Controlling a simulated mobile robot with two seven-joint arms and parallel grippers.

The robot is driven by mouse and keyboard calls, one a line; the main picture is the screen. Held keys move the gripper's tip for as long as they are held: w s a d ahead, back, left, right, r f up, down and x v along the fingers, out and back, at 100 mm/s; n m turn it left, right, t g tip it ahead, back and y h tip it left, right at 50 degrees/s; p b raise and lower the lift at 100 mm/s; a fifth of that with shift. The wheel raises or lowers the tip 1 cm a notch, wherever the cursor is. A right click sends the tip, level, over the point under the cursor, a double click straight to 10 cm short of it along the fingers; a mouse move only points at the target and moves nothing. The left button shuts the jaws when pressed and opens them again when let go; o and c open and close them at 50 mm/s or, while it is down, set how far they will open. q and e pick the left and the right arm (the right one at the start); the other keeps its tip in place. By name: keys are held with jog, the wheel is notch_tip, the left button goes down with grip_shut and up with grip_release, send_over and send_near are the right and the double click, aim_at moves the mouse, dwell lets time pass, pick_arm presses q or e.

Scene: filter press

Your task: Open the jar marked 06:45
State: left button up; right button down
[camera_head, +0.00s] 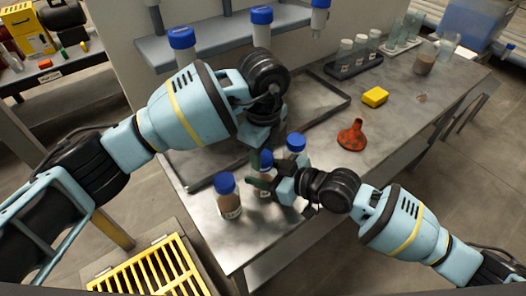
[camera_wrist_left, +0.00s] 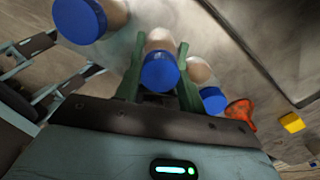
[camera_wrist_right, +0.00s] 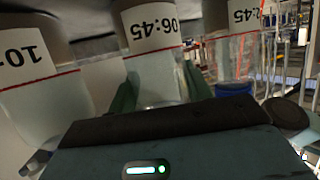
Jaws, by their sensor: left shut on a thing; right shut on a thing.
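The jar marked 06:45 (camera_wrist_right: 153,75) stands upright on the steel table as the middle of three blue-lidded jars, its label upside down in the right wrist view. My right gripper (camera_head: 262,184) is shut around its body from the side; its green fingers flank the jar in the right wrist view. My left gripper (camera_head: 262,155) reaches down from above and is shut on the blue lid (camera_wrist_left: 160,72), which sits over the jar's mouth. In the head view the grippers hide much of this jar.
One neighbouring jar (camera_head: 230,205) stands close at left and another (camera_head: 296,146) close at right. A tray (camera_head: 325,92), an orange funnel (camera_head: 351,135) and a yellow block (camera_head: 375,96) lie further right. The table's front right is clear.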

aim_at(263, 156)
pick_arm(q)
jog(key=shift+r, duration=0.65)
jog(key=shift+r, duration=0.25)
jog(key=shift+r, duration=1.95)
pick_arm(e)
jog(key=c, duration=0.6)
grip_release()
jog(key=shift+o, duration=0.2)
jog(key=shift+d, duration=0.1)
pick_arm(q)
jog(key=shift+f, duration=0.65)
pick_arm(e)
jog(key=v, duration=1.1)
jog(key=shift+s+d, duration=0.2)
jog(key=shift+d, duration=0.15)
